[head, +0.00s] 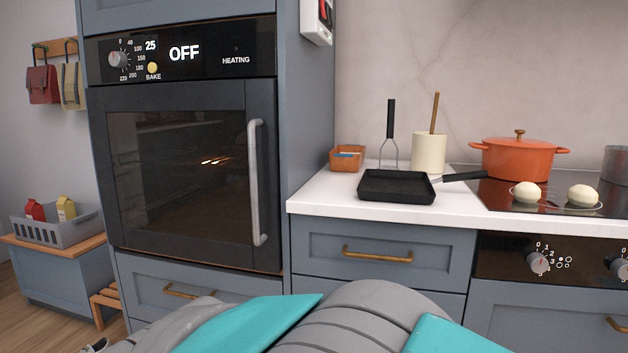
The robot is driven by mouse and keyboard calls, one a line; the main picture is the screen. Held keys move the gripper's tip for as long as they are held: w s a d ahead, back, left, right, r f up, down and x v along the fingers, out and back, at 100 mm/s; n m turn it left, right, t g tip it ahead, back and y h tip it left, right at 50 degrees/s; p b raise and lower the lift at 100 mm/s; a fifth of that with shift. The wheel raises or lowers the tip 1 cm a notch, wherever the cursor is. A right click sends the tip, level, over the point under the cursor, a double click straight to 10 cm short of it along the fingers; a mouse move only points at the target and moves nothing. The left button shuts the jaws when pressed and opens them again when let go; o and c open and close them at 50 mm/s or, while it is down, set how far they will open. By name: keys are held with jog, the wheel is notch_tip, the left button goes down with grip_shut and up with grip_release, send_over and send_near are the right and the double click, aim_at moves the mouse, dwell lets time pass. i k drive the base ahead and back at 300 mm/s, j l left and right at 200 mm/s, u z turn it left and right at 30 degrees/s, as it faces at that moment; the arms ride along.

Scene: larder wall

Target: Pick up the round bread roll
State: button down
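Two pale, cream, round things lie on the black hob at the right in the head view. The left one (525,193) and the right one (583,195) look alike, and I cannot tell for sure whether either is the round bread roll. They sit apart from each other, near the hob's front edge. Grey and teal parts of my own body fill the bottom of the view. My gripper does not show, so its distance from the round things cannot be seen.
A black square pan (397,187) stands on the white counter (330,203), its handle reaching toward the hob (490,196). Behind are an orange pot (518,160), a cream utensil crock (428,153) and a small brown box (347,158). The tall oven (185,165) is closed at the left.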

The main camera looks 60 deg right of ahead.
aim_at(529, 192)
jog(key=z, duration=3.1)
jog(key=l+u, duration=0.25)
jog(key=u, duration=0.15)
jog(key=l+u, duration=0.25)
jog(key=u, duration=0.15)
jog(key=k+l+u, duration=0.1)
jog(key=u, duration=0.35)
jog(key=l, duration=0.1)
